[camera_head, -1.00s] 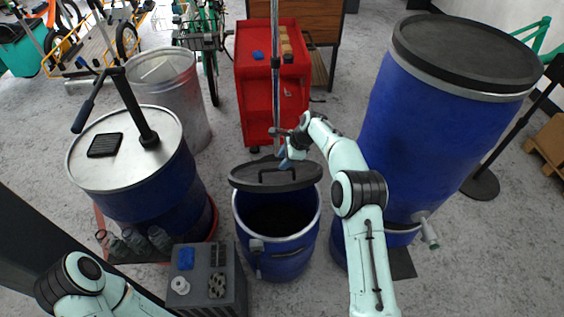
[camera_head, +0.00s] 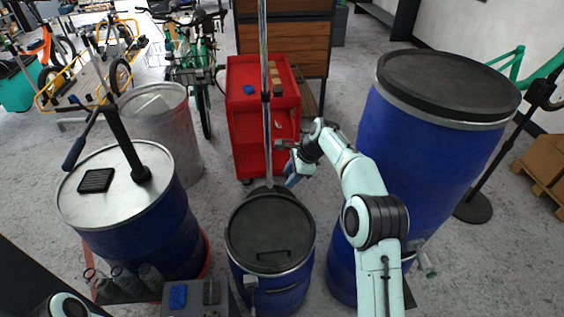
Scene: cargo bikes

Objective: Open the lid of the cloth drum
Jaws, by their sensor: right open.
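The cloth drum (camera_head: 268,295) is a small blue drum at the lower middle of the head view. Its dark round lid (camera_head: 270,222) lies flat over its mouth, with a thin handle (camera_head: 258,254) near the front. The inside is hidden. My right gripper (camera_head: 285,165) is open and empty, behind and above the drum's back right edge, apart from the lid. A small part of my left arm shows at the bottom left; its gripper is out of view.
A tall blue drum (camera_head: 425,150) stands close on the right. A metal-topped blue drum (camera_head: 140,220) and a grey bin (camera_head: 165,130) are on the left. A red cart (camera_head: 250,145) and a vertical pole (camera_head: 266,120) stand behind. A dark box (camera_head: 200,308) sits front left.

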